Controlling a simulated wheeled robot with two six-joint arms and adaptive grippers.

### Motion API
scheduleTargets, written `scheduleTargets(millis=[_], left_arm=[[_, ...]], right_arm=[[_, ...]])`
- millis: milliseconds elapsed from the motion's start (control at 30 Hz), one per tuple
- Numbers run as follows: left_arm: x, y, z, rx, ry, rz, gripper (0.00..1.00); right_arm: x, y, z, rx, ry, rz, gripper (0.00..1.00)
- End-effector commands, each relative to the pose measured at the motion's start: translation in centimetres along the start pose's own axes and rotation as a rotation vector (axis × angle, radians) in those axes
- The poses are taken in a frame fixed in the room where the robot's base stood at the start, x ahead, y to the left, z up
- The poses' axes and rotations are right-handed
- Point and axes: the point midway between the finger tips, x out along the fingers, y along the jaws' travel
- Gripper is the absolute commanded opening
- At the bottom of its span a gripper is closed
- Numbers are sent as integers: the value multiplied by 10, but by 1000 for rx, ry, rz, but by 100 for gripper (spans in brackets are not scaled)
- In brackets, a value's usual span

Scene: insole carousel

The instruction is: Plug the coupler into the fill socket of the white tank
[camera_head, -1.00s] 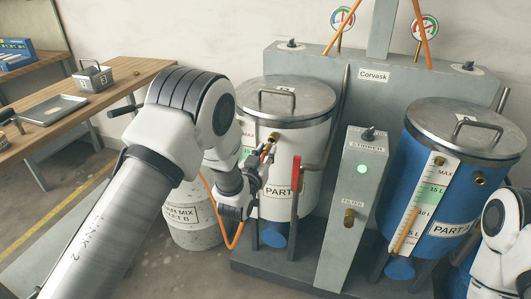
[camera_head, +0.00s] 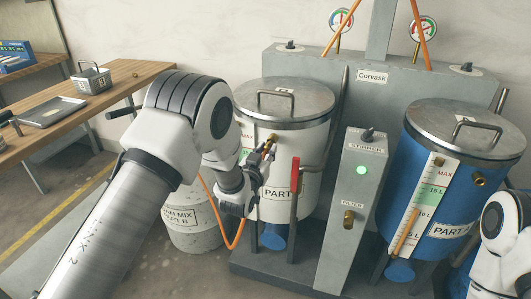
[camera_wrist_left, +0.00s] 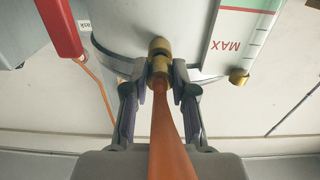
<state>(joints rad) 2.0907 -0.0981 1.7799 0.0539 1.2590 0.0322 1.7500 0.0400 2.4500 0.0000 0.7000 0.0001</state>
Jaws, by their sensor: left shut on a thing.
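The white tank (camera_head: 300,150) stands in the middle of the head view, with a grey lid and a partly covered "PART" label. Its brass fill socket (camera_head: 274,137) sticks out below the lid; it also shows in the left wrist view (camera_wrist_left: 159,45). My left gripper (camera_head: 265,157) is shut on the brass coupler (camera_wrist_left: 160,68), which trails an orange hose (camera_wrist_left: 172,130). The coupler points at the socket, roughly in line with it in the wrist view. They look very close; I cannot tell whether they touch. My right gripper is out of view.
A red lever (camera_head: 295,175) stands right of the coupler. A speckled drum (camera_head: 195,225) stands below my left forearm. A wooden bench (camera_head: 120,88) is at the left.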

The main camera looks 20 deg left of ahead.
Motion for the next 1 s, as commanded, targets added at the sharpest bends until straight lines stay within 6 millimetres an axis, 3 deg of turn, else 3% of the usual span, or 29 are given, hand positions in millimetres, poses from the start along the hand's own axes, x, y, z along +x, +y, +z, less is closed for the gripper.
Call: scheduleTargets(millis=[500, 533, 600, 1000], left_arm=[[13, 0, 0, 0, 2, 0, 0], [13, 0, 0, 0, 2, 0, 29], [13, 0, -1, 0, 2, 0, 54], [6, 0, 1, 0, -2, 0, 55]], right_arm=[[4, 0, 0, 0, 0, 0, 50], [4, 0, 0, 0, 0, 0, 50], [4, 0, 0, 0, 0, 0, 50], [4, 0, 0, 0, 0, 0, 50]])
